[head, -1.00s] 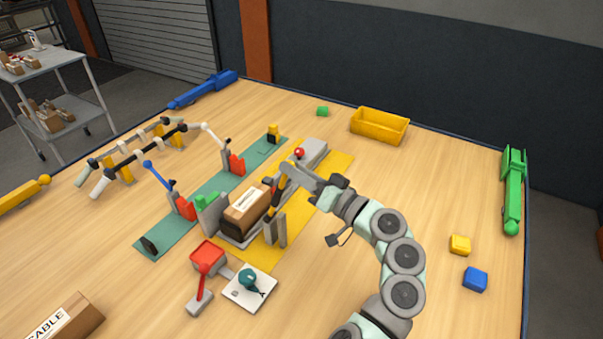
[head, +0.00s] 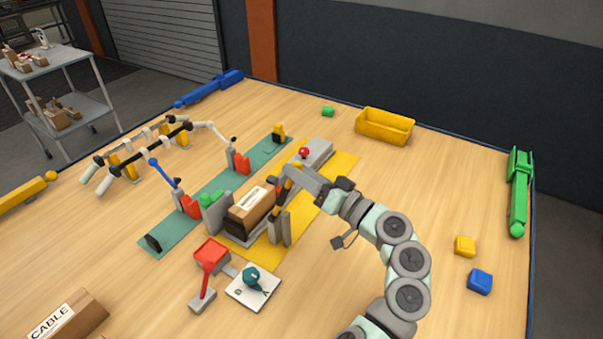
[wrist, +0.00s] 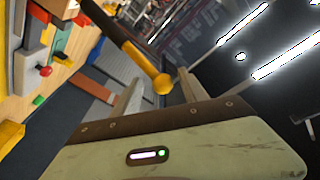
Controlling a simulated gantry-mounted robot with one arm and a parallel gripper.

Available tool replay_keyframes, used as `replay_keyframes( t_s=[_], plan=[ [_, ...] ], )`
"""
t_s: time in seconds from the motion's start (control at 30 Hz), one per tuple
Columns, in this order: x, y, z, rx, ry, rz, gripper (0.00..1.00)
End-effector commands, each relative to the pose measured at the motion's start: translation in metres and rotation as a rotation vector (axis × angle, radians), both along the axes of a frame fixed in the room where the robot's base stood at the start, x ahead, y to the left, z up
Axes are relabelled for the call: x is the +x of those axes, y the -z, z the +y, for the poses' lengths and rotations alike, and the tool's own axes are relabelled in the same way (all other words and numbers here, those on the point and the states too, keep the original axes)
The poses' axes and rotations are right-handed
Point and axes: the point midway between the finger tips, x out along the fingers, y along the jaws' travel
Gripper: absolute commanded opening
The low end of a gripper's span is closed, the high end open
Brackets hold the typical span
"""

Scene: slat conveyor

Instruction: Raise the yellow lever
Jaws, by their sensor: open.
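The yellow lever (wrist: 162,83) has a dark and yellow shaft ending in a yellow ball knob in the wrist view. In the head view its shaft (head: 283,190) rises at the grey post beside the conveyor, tilted, with its top partly hidden by my gripper. My gripper (head: 287,176) is at the lever's upper end. In the wrist view my gripper (wrist: 159,78) is open, with one finger on each side of the knob. I cannot tell whether either finger touches it.
A brown box (head: 249,203) sits on the conveyor just left of the lever. A red button (head: 304,152) stands behind on a grey block. A red-handled lever (head: 206,275) and a white plate (head: 242,295) are in front. Free table lies to the right.

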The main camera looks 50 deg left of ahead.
Motion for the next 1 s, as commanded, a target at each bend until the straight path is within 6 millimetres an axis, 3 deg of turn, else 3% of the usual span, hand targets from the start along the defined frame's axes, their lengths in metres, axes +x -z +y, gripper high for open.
replay_keyframes(
  t_s=[0.17, 0.6, 0.8, 1.0],
  plan=[
    [0.005, 0.000, -0.013, 0.001, 0.004, 0.000, 0.51],
    [0.023, 0.009, -0.092, -0.001, 0.002, 0.001, 0.51],
    [0.026, 0.011, -0.104, -0.001, 0.002, 0.001, 0.51],
    [0.025, 0.011, -0.104, -0.001, 0.001, 0.001, 0.51]
  ],
)
